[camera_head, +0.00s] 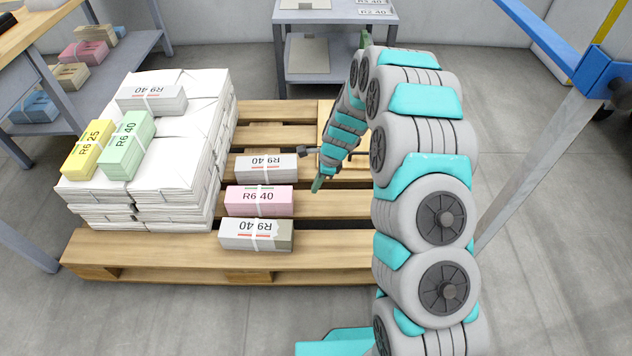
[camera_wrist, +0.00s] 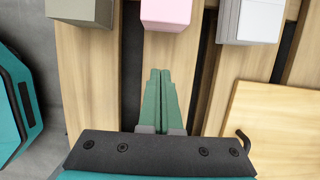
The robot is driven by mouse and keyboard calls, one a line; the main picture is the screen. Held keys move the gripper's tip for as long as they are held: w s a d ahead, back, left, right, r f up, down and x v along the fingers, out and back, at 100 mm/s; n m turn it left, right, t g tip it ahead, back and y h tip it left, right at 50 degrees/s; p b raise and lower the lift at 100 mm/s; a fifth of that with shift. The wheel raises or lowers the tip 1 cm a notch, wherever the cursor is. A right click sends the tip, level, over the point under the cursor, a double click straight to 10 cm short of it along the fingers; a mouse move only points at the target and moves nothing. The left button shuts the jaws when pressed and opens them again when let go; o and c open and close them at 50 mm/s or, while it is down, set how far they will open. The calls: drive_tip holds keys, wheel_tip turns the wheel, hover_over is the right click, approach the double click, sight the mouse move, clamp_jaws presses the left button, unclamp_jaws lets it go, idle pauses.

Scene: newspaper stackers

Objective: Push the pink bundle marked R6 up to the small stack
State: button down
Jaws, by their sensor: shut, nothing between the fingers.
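The pink bundle marked R6 40 (camera_head: 258,208) lies on the pallet between two white bundles. Its near end also shows at the top of the wrist view (camera_wrist: 165,14). A stack of white paper (camera_head: 190,165) stands on the pallet to its left; I cannot tell whether the two touch. My gripper (camera_head: 317,184) is to the right of the pink bundle, low over the pallet. In the wrist view my gripper (camera_wrist: 160,72) has its green fingers together, empty, pointing at the pink end with a gap of bare wood between.
White bundles marked R9 40 lie behind (camera_head: 266,174) and in front (camera_head: 250,242) of the pink one. Yellow (camera_head: 86,158) and green (camera_head: 125,155) bundles and another R9 40 (camera_head: 150,102) lie on the stack. A light board (camera_wrist: 275,125) lies on the slatted pallet (camera_head: 160,266).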

sight(287, 194)
drive_tip(key=x, duration=0.6)
drive_tip(key=shift+a+f, duration=0.1)
drive_tip(key=shift+f, duration=0.3)
drive_tip(key=a, duration=0.2)
drive_tip(key=shift+a+r, duration=0.2)
drive_tip(key=shift+a, duration=0.65)
drive_tip(key=shift+a, duration=0.1)
drive_tip(key=a+p, duration=0.1)
drive_tip(key=a, duration=0.2)
drive_tip(key=shift+w+a+r, duration=0.1)
drive_tip(key=shift+a, duration=0.25)
drive_tip(key=shift+d, duration=0.1)
drive_tip(key=d, duration=0.2)
drive_tip(key=d+p, duration=0.1)
drive_tip(key=d, duration=0.1)
drive_tip(key=shift+d+r, duration=0.15)
drive_tip(key=shift+r, duration=0.25)
drive_tip(key=v, duration=0.9)
